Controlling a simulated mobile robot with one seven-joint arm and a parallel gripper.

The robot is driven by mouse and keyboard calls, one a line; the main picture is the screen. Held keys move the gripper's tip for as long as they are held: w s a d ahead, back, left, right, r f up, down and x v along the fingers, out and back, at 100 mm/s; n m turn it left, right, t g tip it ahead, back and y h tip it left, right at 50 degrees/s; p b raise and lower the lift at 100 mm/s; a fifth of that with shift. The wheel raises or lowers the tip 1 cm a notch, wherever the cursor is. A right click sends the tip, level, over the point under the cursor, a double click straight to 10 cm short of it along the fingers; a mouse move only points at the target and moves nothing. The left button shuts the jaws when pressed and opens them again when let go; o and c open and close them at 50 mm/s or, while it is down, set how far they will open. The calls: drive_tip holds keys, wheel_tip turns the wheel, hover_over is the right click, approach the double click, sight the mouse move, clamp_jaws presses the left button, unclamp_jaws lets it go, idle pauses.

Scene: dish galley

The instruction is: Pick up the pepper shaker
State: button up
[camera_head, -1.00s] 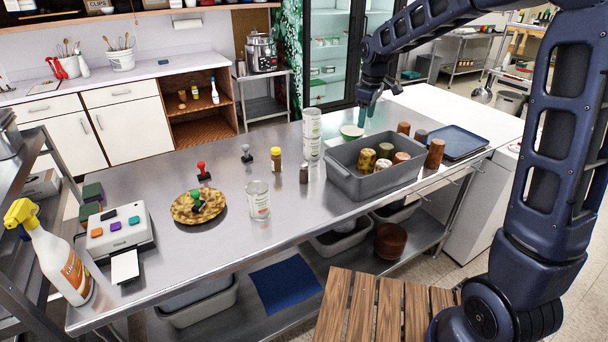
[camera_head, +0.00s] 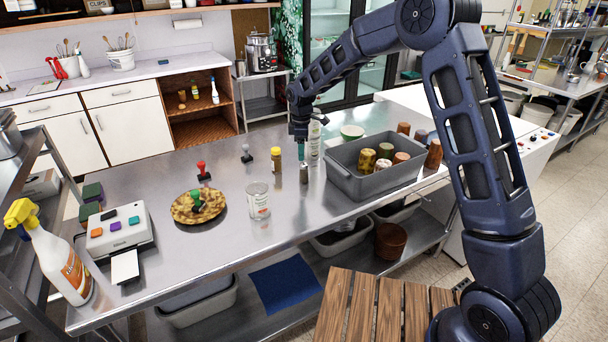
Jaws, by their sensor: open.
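A small dark grey shaker with a lighter top (camera_head: 304,175), which looks like the pepper shaker, stands upright on the steel table (camera_head: 225,240), left of the grey tub. A brown jar with a yellow cap (camera_head: 276,161) stands just left of it. My gripper (camera_head: 301,152) points down with its teal fingertips at or just above the shaker's top. It is open. From this view I cannot tell whether the fingers are around the shaker or behind it. The fingers partly hide the shaker's top.
The grey tub (camera_head: 350,183) with several jars is on the right. A clear glass with a label (camera_head: 258,202), a pie (camera_head: 199,206) and stamps with red (camera_head: 203,170) and dark handles stand to the left.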

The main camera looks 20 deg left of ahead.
sight(304, 168)
wheel_tip(304, 168, down, 4)
drive_tip(key=shift+r, duration=0.15)
drive_tip(key=shift+w+d+f, duration=0.15)
drive_tip(key=shift+d+f, duration=0.05)
drive_tip(key=shift+f, duration=1.2)
drive_tip(key=shift+w+d+f, duration=0.15)
drive_tip(key=shift+f, duration=1.2)
drive_tip(key=c, duration=1.1)
